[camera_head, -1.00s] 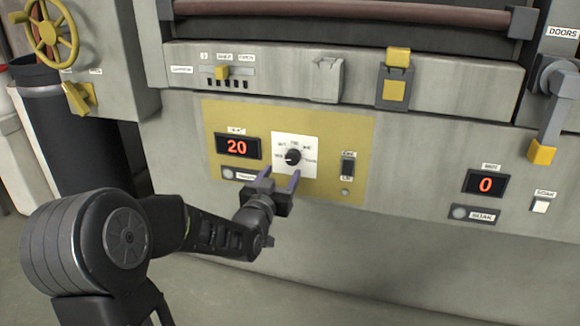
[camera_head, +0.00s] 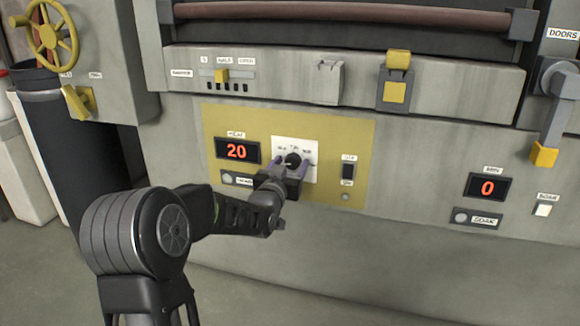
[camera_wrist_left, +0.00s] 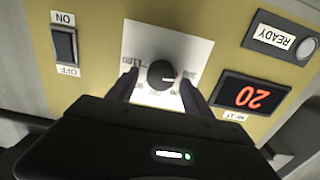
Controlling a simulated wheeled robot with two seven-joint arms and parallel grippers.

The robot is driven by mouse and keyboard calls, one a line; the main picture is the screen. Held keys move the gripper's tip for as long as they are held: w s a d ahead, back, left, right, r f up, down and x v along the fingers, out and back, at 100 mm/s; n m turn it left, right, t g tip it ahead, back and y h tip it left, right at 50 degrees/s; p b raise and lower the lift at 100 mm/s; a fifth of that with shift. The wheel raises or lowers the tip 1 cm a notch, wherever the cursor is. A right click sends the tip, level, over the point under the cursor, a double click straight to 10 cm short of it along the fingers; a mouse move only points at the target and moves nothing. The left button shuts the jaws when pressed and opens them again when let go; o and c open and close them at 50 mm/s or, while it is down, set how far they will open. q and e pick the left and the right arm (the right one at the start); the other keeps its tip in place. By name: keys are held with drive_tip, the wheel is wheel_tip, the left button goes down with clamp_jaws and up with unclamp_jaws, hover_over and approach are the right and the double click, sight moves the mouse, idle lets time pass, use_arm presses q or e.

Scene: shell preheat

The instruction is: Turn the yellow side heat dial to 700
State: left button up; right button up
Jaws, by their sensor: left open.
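The heat dial (camera_head: 292,160) is a black round knob on a white scale plate (camera_head: 310,146), set in the yellow panel (camera_head: 360,130). The red display (camera_head: 237,151) beside it reads 20. My left gripper (camera_head: 289,167) is open, with its fingers on either side of the dial. In the left wrist view the dial (camera_wrist_left: 161,74) stands between the two fingertips (camera_wrist_left: 160,85), with a gap showing on each side. The lower part of the dial's scale is hidden by the gripper in the head view. My right gripper is not in view.
A black on/off switch (camera_head: 348,171) sits right of the dial. A slider with a yellow knob (camera_head: 221,76) and a yellow latch (camera_head: 396,80) are above. A second display (camera_head: 488,187) reads 0. The floor in front is clear.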

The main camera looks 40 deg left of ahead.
use_arm(q)
drive_tip(key=shift+c, duration=0.2)
clamp_jaws()
idle(0.3)
